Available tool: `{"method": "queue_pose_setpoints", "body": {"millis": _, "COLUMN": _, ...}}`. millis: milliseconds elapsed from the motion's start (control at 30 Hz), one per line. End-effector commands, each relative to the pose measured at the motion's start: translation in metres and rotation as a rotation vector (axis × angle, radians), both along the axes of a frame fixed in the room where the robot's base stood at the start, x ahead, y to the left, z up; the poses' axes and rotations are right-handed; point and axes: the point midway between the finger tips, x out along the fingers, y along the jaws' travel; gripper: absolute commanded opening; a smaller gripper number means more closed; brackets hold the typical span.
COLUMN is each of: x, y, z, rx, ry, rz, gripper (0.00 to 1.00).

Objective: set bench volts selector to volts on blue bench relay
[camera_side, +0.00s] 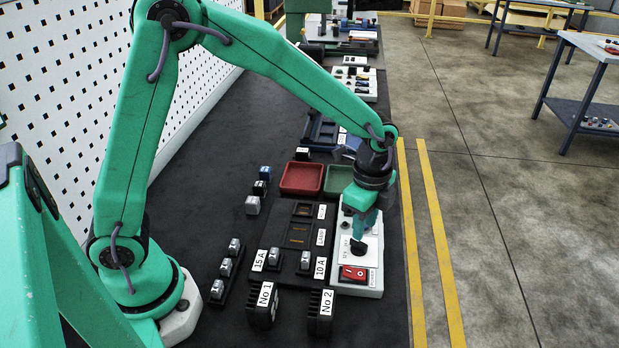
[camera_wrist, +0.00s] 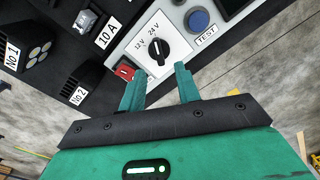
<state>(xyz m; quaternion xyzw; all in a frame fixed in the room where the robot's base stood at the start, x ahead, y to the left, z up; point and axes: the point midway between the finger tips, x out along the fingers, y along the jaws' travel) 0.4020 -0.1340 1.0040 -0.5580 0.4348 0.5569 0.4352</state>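The bench volts selector is a black knob (camera_wrist: 158,48) on a white plate marked 12 V and 24 V. A pale mark shows on the knob; I cannot tell surely which label it faces. In the side view the knob (camera_side: 357,246) sits on the white bench unit (camera_side: 364,284). My gripper (camera_wrist: 159,79) is open and empty, its two fingers apart with the knob just beyond their tips. In the side view my gripper (camera_side: 359,228) points down over the unit, close to the knob. A small block with a blue top (camera_side: 265,172), possibly the blue relay, stands on the dark bench.
A red rocker switch (camera_side: 353,274) is beside the knob; a blue TEST button (camera_wrist: 198,20) is on its other side. A black panel (camera_side: 298,226) with 15 A and 10 A labels lies left. Red (camera_side: 302,178) and green (camera_side: 339,179) trays are behind. Blocks No 1 (camera_side: 264,304) and No 2 (camera_side: 320,311) stand in front.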

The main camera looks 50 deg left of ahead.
Motion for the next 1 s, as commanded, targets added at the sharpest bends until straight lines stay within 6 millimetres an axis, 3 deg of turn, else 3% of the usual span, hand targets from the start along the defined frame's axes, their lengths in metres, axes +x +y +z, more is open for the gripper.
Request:
{"method": "queue_pose_setpoints", "body": {"millis": 200, "x": 0.0, "y": 0.0, "z": 0.022, "rx": 0.0, "ry": -0.002, "rz": -0.001, "gripper": 0.33}}
{"method": "queue_pose_setpoints", "body": {"millis": 767, "x": -0.001, "y": 0.002, "z": 0.029, "rx": -0.002, "ry": -0.005, "rz": 0.012, "gripper": 0.33}}
{"method": "queue_pose_setpoints", "body": {"millis": 1000, "x": -0.01, "y": 0.016, "z": 0.05, "rx": -0.015, "ry": -0.042, "rz": 0.11, "gripper": 0.33}}
